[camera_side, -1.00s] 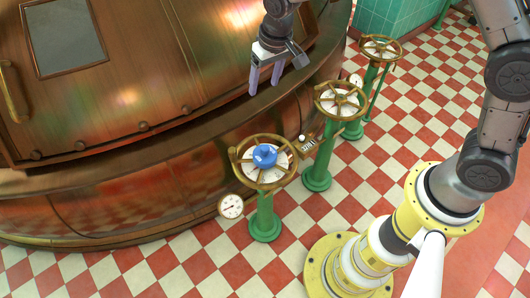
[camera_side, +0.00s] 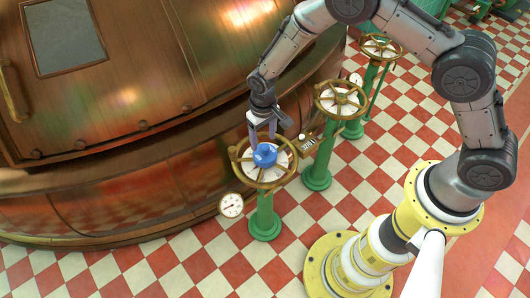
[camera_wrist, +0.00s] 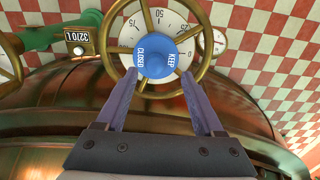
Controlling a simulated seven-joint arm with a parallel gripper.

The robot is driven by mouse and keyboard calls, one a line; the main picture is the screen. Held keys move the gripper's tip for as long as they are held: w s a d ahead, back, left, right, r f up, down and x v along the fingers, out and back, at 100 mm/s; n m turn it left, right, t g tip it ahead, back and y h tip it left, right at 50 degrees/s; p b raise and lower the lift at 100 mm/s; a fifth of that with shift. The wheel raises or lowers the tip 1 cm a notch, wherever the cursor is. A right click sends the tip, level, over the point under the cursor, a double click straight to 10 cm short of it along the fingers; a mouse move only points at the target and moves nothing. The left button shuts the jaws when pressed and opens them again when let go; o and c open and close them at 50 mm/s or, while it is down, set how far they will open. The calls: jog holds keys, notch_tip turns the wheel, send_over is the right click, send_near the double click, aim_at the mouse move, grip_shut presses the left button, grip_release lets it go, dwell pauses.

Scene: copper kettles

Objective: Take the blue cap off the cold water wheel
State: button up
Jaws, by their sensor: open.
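The blue cap (camera_side: 264,155) sits at the centre of the brass wheel (camera_side: 240,171) on the nearest green post. In the wrist view the cap (camera_wrist: 155,57) reads "KEEP CLOSED" and lies over a white dial with numbers, inside the wheel's brass rim. My gripper (camera_side: 263,138) is just above the cap. In the wrist view the open fingers (camera_wrist: 160,75) reach toward the cap, one on each side, with nothing held between them. I cannot tell whether either finger touches the cap or the wheel.
Two more brass wheels on green posts, a middle one (camera_side: 342,99) and a far one (camera_side: 381,47), stand to the right. The large copper kettle (camera_side: 110,190) fills the left. A round gauge (camera_side: 231,205) hangs beside the nearest post. Checkered floor (camera_side: 420,110) is open at right.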

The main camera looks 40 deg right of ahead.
aim_at(265, 147)
jog(key=f, duration=0.5)
jog(key=shift+d, duration=0.35)
grip_shut()
